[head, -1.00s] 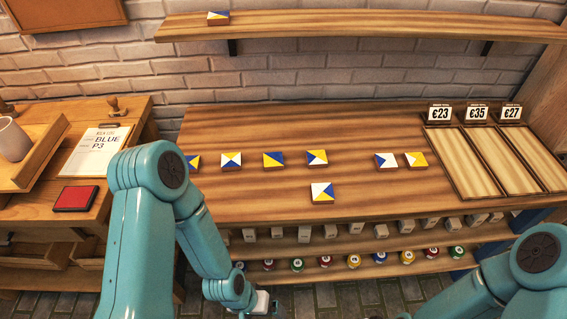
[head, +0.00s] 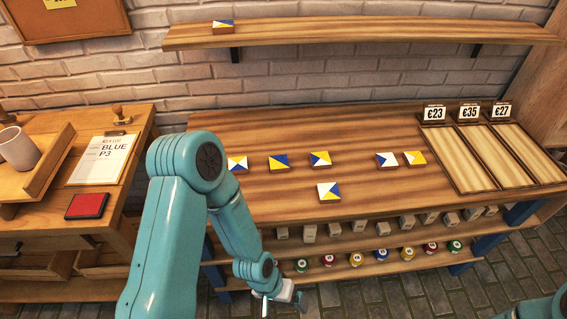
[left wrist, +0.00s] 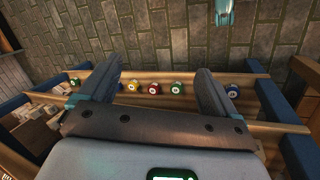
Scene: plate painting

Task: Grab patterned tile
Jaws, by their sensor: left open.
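Several patterned tiles in blue, yellow and white lie on the wooden table (head: 420,195). In a back row are a tile (head: 237,163) partly behind my left arm, a tile (head: 279,162), a tile (head: 320,159), a tile (head: 387,160) and a tile (head: 415,158). One tile (head: 328,191) lies nearer the front edge. Another tile (head: 223,26) is on the wall shelf. My left gripper (head: 285,301) is low in front of the table, apart from all tiles. In the left wrist view its fingers (left wrist: 150,82) are spread with nothing between them. My right gripper is out of view.
Three trays (head: 461,160) with price signs stand at the table's right. Small grey blocks (head: 358,225) and paint pots (head: 356,259) fill shelves below the tabletop. A side bench at left holds a red pad (head: 87,205), a paper (head: 101,160) and a cup (head: 18,148).

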